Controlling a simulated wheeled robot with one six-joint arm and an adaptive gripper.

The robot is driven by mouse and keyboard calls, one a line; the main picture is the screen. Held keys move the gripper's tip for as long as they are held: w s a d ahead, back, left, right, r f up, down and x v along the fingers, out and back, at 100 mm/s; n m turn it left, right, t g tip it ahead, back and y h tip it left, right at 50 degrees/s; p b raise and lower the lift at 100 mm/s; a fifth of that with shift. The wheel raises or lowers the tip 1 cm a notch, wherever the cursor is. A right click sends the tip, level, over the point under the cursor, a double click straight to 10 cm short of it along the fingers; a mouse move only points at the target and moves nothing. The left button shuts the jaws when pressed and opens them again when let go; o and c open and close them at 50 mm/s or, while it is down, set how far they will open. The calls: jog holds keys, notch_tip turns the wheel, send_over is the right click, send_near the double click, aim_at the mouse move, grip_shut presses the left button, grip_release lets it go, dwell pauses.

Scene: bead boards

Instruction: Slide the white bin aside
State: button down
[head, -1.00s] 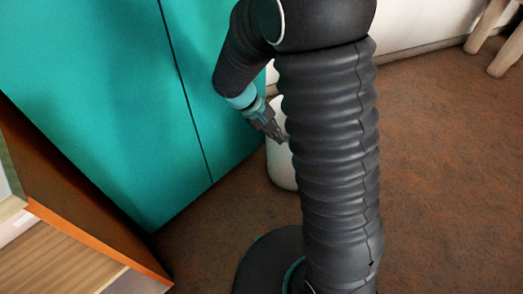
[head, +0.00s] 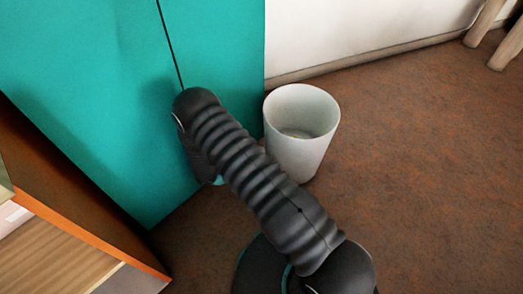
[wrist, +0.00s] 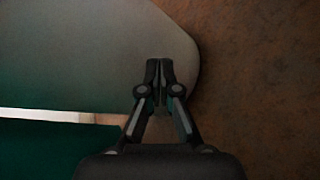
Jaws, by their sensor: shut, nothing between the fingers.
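The white bin (head: 306,152) stands upright on the brown floor, just right of the teal cabinet's edge. It is open at the top, with something small and unclear at its bottom. My arm crosses in front of its lower left side. My gripper (wrist: 158,72) shows in the wrist view with its two fingers together and nothing between them. A pale, rounded surface that looks like the bin's wall (wrist: 95,50) fills the upper left there, close beyond the fingertips. I cannot tell whether they touch it. In the head view the fingers are hidden behind my arm, left of the bin.
The teal cabinet front (head: 95,95) stands close on the left. A white wall (head: 360,35) runs behind the bin. An orange-edged wooden unit (head: 95,240) is at the lower left. Wooden legs (head: 485,22) stand at the far right. The floor (head: 430,170) right of the bin is clear.

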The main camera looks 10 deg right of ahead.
jog(key=w+a+f+t, duration=0.1)
jog(key=w+f+t, duration=0.1)
jog(key=w+t, duration=0.1)
jog(key=w+a+f+t, duration=0.2)
jog(key=w+f+t, duration=0.1)
jog(key=t, duration=0.1)
jog(key=w+a+f+m+t, duration=0.1)
jog(key=w+a+f+t, duration=0.1)
jog(key=w+f+t, duration=0.1)
jog(key=shift+w+a+f+t+y, duration=0.1)
jog(key=shift+w+a+t+y, duration=0.05)
jog(key=shift+w+t+y, duration=0.2)
jog(key=x, duration=1)
jog(key=shift+a, duration=0.1)
jog(key=shift+s, duration=0.15)
